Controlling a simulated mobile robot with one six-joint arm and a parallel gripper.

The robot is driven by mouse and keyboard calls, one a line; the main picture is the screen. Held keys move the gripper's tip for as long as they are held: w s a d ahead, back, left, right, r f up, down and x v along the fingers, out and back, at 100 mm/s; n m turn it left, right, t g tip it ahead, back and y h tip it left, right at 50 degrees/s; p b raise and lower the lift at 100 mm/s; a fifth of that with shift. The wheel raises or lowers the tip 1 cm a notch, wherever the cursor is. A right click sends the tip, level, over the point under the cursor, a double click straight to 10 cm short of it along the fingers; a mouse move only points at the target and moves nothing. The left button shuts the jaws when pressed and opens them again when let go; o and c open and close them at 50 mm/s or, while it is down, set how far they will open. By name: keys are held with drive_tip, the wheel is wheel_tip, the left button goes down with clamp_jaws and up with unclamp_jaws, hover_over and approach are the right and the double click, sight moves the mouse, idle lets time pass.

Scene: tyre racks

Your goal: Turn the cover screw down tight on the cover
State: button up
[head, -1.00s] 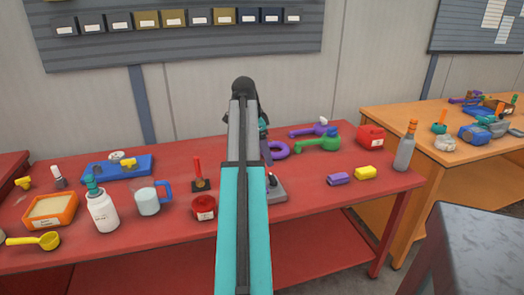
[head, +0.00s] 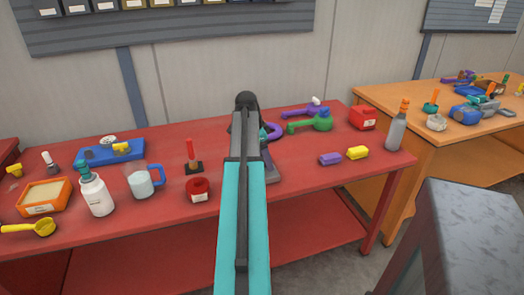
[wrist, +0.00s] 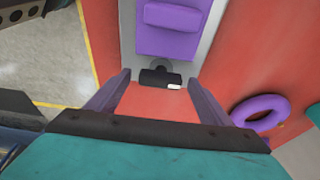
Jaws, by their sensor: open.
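In the wrist view my gripper (wrist: 161,77) is open, its two purple fingers apart with nothing held between them. Just beyond the fingertips is a pale grey fixture (wrist: 206,50) carrying a purple block-like part (wrist: 172,28), perhaps the cover. A short black cylinder (wrist: 158,77) with a white tag lies at its near end, between and beyond the fingertips. I cannot tell whether this is the cover screw. In the head view my teal and grey arm hides the gripper and most of a grey fixture (head: 270,172). No screw shows clearly there.
A purple ring (wrist: 259,111) lies right of the gripper on the red table (head: 310,195). A red round container (head: 197,189), a red post on a dark base (head: 191,158) and a mug (head: 142,181) stand left of my arm. Purple (head: 330,159) and yellow (head: 357,153) blocks lie right.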

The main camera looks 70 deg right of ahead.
drive_tip(key=shift+s+d+f, duration=0.1)
drive_tip(key=shift+s+f, duration=0.05)
drive_tip(key=shift+f, duration=0.45)
drive_tip(key=c, duration=1.1)
drive_tip(key=shift+m, duration=0.3)
drive_tip(key=m+p, duration=0.2)
drive_tip(key=m, duration=0.1)
drive_tip(key=shift+r+g+y, duration=0.1)
drive_tip(key=shift+g+y, duration=0.2)
drive_tip(key=shift+y, duration=0.1)
drive_tip(key=shift+m+y+p, duration=0.3)
drive_tip(key=shift+m+p, duration=0.1)
drive_tip(key=shift+m, duration=0.7)
